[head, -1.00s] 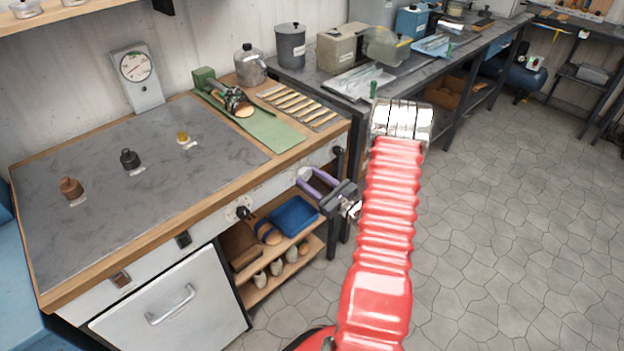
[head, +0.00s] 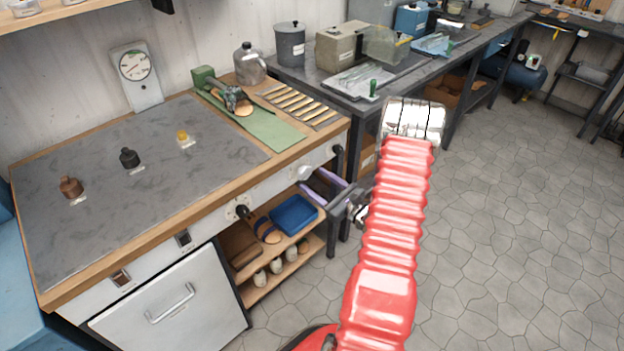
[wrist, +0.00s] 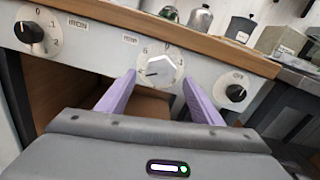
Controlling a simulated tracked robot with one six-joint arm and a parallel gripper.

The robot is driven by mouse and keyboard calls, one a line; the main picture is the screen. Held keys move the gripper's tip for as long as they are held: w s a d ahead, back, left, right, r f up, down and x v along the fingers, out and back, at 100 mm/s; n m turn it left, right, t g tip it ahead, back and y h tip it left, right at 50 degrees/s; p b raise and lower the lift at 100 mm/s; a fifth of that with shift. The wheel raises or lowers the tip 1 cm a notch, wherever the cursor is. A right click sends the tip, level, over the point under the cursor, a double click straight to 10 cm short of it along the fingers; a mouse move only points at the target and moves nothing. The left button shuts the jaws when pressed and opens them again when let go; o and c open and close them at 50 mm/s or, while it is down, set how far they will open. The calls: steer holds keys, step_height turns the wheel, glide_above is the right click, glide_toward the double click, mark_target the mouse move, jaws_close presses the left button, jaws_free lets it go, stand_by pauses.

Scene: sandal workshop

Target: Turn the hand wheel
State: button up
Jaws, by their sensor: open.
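The round silver-white wheel (wrist: 160,69) with a scale around it sits on the pale front panel of the workbench, between two black knobs. It also shows in the head view (head: 304,173), small at the panel's right part. My gripper (head: 314,184) is open, with two purple fingers in front of the panel. In the wrist view its fingers stand left and right of the wheel's lower half, with nothing held between them. I cannot tell how much depth separates the fingertips from the wheel.
Black knobs (wrist: 29,32) and (wrist: 236,93) flank the wheel on the panel. The wooden bench edge (wrist: 220,50) overhangs above. Below are open shelves with a blue tray (head: 293,215). A dark table (head: 300,76) stands to the right. The floor at right is clear.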

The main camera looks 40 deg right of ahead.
steer(key=s, duration=1.1)
steer(key=shift+d, duration=0.15)
steer(key=shift+f, duration=0.1)
